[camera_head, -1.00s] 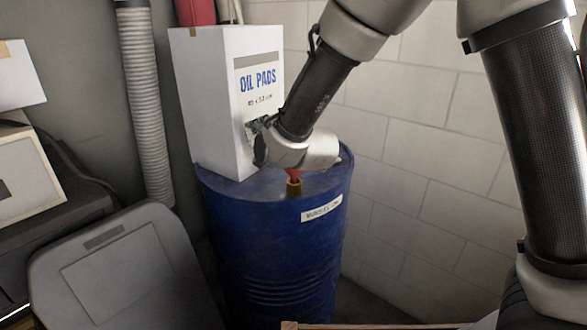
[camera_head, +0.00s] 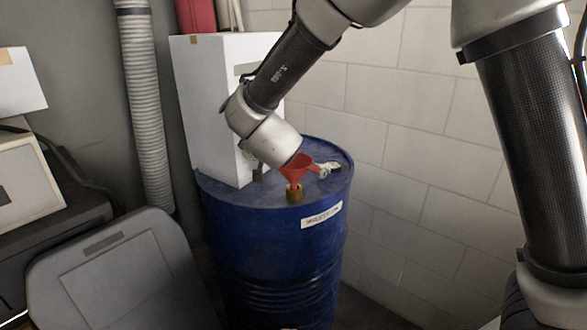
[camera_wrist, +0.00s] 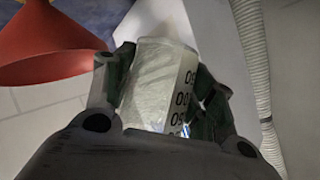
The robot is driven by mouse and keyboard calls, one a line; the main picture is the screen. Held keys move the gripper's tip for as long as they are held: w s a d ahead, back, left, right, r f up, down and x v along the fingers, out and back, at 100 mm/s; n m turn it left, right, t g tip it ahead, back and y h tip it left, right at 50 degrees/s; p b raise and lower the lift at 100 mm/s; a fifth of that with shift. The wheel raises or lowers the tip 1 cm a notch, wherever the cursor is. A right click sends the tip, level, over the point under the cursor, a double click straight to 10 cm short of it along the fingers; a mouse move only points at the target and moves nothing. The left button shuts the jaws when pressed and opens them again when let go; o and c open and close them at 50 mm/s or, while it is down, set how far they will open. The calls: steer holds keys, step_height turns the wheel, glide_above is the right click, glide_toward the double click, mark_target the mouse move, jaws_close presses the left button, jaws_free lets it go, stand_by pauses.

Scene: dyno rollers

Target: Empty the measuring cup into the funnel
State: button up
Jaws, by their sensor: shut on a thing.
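The red funnel (camera_head: 297,170) stands upright in a brass-coloured fitting (camera_head: 294,193) on top of the blue drum (camera_head: 270,235). It also shows at the upper left of the wrist view (camera_wrist: 45,45), close beside my gripper, and that view looks upside down. My gripper (camera_wrist: 157,72) is shut on the measuring cup (camera_wrist: 150,90), a pale, cloudy cup with dark numbers on its side. The cup's contents and its opening cannot be made out. In the head view my wrist hides most of the gripper and the cup, just left of the funnel.
A tall white box (camera_head: 205,110) stands on the drum, close behind and left of my wrist. A small pale fitting (camera_head: 329,168) lies right of the funnel. A ribbed hose (camera_head: 145,110) and a grey bin (camera_head: 120,270) are at the left. A block wall stands behind.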

steer(key=shift+a+f+n+h, duration=0.25)
steer(key=shift+a+n+h, duration=0.05)
steer(key=f, duration=0.2)
steer(key=a+f+n+h+b, duration=0.1)
steer(key=f, duration=0.2)
steer(key=f+n, duration=0.1)
steer(key=f, duration=0.1)
steer(key=shift+s+a+f+h, duration=0.2)
steer(key=shift+a+h, duration=0.15)
steer(key=shift+h, duration=0.05)
steer(key=shift+a+f+n+b, duration=0.1)
steer(key=shift+f+n+b, duration=0.1)
steer(key=shift+n+b, duration=0.1)
steer(key=shift+a+f+n+t+h, duration=0.2)
steer(key=shift+a+n+t+h, duration=0.1)
steer(key=shift+n+h, duration=0.25)
stand_by(2.0)
